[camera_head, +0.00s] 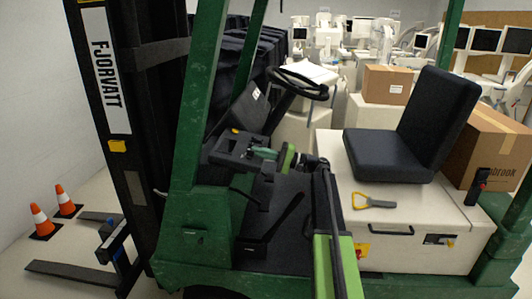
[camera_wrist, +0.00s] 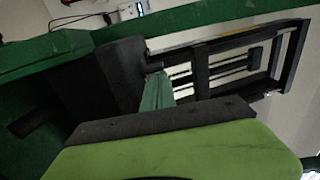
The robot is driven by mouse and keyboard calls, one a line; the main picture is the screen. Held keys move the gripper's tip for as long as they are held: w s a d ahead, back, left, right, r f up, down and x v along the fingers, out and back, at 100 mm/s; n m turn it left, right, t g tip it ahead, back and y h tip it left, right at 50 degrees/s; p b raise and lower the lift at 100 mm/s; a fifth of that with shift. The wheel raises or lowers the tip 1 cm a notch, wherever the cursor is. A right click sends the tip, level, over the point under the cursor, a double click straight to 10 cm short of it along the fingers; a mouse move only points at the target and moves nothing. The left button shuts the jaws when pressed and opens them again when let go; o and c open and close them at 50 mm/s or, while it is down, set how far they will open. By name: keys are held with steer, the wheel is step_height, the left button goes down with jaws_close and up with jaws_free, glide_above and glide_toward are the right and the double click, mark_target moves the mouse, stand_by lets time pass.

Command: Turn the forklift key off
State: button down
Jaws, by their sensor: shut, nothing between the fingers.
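The green forklift (camera_head: 190,180) fills the middle of the head view. Its dark control console (camera_head: 232,150), with a small yellow part on top, sits below the steering wheel (camera_head: 298,84). My gripper (camera_head: 257,153) is at the right side of this console, pointing left. It is shut and holds nothing that I can see. I cannot make out the key in either view. It may be hidden by my gripper or too small, and I cannot tell its position.
A black seat (camera_head: 390,140) stands on the white housing, with a yellow-handled tool (camera_head: 374,202) before it. Green posts and a dark lever (camera_head: 278,222) stand near my arm. Cardboard boxes (camera_head: 495,145) are behind the seat. Orange cones (camera_head: 41,220) stand at left.

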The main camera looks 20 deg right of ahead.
steer(key=shift+w+a, duration=0.2)
steer(key=shift+a, duration=0.2)
steer(key=shift+a, duration=0.2)
steer(key=shift+d, duration=0.1)
